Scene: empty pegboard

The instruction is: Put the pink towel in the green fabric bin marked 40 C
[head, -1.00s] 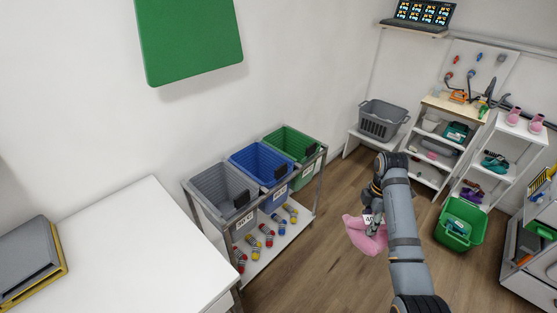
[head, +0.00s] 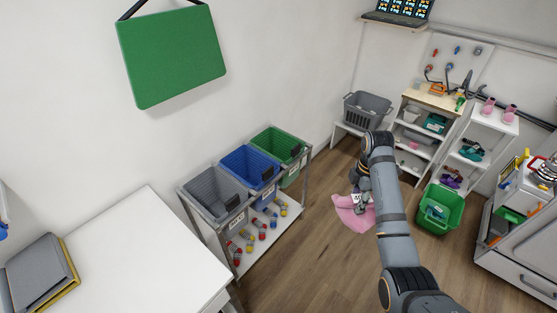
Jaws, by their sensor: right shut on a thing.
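The pink towel (head: 350,217) hangs from my right gripper (head: 360,200) in the head view, over the wooden floor. My right gripper is shut on it, and a white tag shows at the grip. Part of the towel is hidden by my right arm. The green fabric bin (head: 279,143) is at the far end of a row of three in a metal-framed cart, left of the towel. It has a label on its front, too small to read here. The towel is apart from the bin. My left gripper is not in view.
A blue bin (head: 248,165) and a grey bin (head: 213,192) share the cart, with several coloured cylinders on its lower shelf. A white table (head: 130,260) is at the left. A green crate (head: 440,207) stands on the floor right of my arm. Open floor lies between cart and arm.

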